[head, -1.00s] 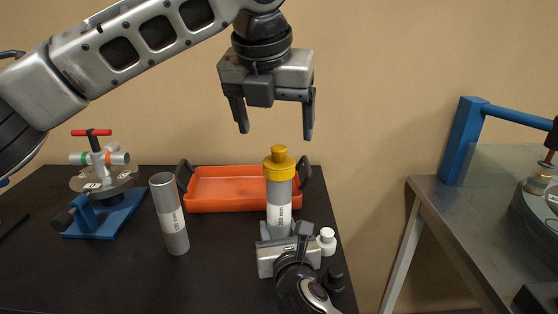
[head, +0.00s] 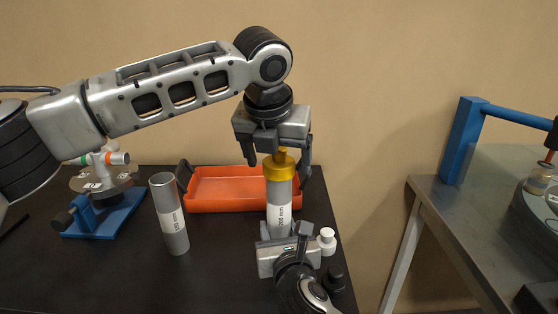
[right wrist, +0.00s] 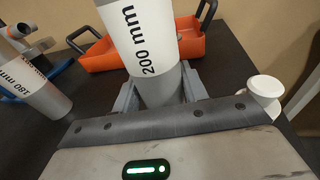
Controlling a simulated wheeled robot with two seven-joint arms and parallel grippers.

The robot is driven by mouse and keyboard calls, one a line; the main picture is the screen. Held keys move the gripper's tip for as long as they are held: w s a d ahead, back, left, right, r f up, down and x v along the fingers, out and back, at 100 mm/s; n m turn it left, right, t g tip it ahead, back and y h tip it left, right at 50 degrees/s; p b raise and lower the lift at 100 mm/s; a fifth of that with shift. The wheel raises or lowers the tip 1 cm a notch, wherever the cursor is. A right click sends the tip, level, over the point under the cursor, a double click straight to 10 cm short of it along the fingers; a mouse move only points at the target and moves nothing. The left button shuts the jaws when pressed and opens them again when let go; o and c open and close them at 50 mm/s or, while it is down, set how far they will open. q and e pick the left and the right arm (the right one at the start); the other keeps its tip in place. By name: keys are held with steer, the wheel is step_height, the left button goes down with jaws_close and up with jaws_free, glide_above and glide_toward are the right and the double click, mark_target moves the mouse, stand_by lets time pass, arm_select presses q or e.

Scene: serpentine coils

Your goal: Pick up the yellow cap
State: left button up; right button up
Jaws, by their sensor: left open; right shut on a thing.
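The yellow cap (head: 279,166) sits on top of an upright grey cylinder (head: 279,194) with a white label; in the right wrist view the label (right wrist: 150,40) reads 200 mm. I cannot tell whether a finger touches the cap. My right gripper (head: 288,236) is shut on the lower part of the grey cylinder; its fingers also show in the right wrist view (right wrist: 158,95). The cap is outside the right wrist view.
A second grey cylinder (head: 170,214) stands to the left, labelled 180 mm in the right wrist view (right wrist: 32,88). An orange tray (head: 225,204) lies behind. A white-capped bottle (head: 327,241) stands close right of my right gripper. A blue-based fixture (head: 105,215) is at the left.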

arm_select(q)
steer(key=c, duration=1.1)
steer(key=shift+r, duration=0.1)
step_height(320, 180, up, 10)
